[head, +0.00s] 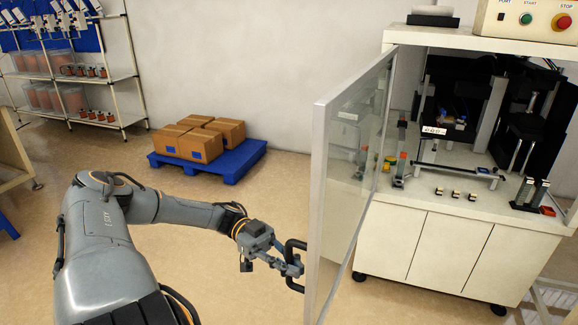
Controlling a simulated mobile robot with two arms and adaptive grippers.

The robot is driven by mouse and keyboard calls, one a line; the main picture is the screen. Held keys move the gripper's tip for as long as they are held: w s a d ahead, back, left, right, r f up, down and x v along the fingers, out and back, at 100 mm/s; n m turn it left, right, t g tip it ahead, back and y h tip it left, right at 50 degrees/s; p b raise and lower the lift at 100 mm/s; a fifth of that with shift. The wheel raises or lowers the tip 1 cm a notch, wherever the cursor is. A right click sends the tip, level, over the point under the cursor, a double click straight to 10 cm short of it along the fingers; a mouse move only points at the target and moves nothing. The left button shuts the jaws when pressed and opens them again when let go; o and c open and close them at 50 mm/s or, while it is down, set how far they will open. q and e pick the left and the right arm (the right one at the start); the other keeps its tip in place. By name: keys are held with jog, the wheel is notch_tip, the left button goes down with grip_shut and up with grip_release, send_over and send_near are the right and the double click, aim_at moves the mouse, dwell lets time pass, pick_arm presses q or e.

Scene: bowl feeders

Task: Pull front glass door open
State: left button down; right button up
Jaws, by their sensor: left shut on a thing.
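The glass door (345,160) has a light metal frame and stands swung open from the front of the white machine cabinet (420,240). Its black handle (291,252) is on the edge nearest me. My left gripper (292,264) is shut on the handle. My left arm reaches in from the lower left. Through the glass and past it, the cabinet's inside shows, with dark fixtures and small parts on a white work surface. My right gripper is not in view.
A blue pallet (245,165) with several cardboard boxes (202,143) is on the floor behind my arm. A shelf rack (100,75) stands at the back left. A control box (530,18) with buttons sits on top of the cabinet. The floor left of the door is clear.

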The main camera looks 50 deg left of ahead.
pick_arm(q)
jog(key=shift+w+r, duration=0.15)
jog(key=c, duration=1.7)
grip_release()
jog(key=shift+o, duration=0.4)
jog(key=shift+w, duration=0.1)
jog(key=s+a, duration=0.1)
jog(key=a, duration=1.1)
jog(key=shift+s, duration=0.4)
jog(key=shift+f, duration=0.2)
